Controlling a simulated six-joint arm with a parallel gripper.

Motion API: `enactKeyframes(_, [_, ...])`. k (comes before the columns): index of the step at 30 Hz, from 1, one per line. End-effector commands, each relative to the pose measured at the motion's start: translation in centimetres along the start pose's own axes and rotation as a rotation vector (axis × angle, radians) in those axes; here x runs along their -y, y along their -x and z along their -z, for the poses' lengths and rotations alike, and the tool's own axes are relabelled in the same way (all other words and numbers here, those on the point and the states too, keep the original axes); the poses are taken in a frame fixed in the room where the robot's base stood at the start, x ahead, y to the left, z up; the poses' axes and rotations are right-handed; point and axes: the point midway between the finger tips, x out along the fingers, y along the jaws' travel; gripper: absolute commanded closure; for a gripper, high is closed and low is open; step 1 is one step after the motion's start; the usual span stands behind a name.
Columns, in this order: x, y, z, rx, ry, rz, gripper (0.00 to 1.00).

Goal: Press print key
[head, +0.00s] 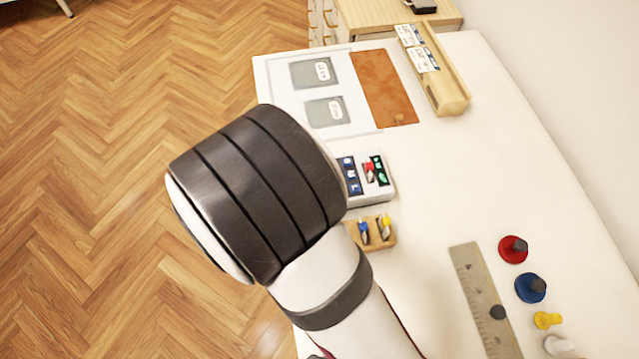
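A small white device with keys (386,193) stands on the white table near the middle of the view. Dark blue keys (350,176) with white marks run down its left side, and dark keys with green marks (379,170) sit on its right. A red piece (369,172) shows between them. The labels are too small to read, so I cannot tell which one is the print key. My arm's thick dark-banded joint covers the area to the left of the device and hides part of its left edge. My gripper is not visible.
A wooden holder with small blue and yellow items (378,231) stands just below the device. Grey squares on a white sheet (290,100), a brown leather piece (385,87) and a wooden rack (450,92) lie beyond. A ruler (485,300) and coloured knobs (513,250) lie right.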

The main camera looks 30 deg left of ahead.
Motion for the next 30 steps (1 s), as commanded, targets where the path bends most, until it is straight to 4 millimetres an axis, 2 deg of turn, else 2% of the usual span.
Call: enactKeyframes(30, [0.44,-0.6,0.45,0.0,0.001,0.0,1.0])
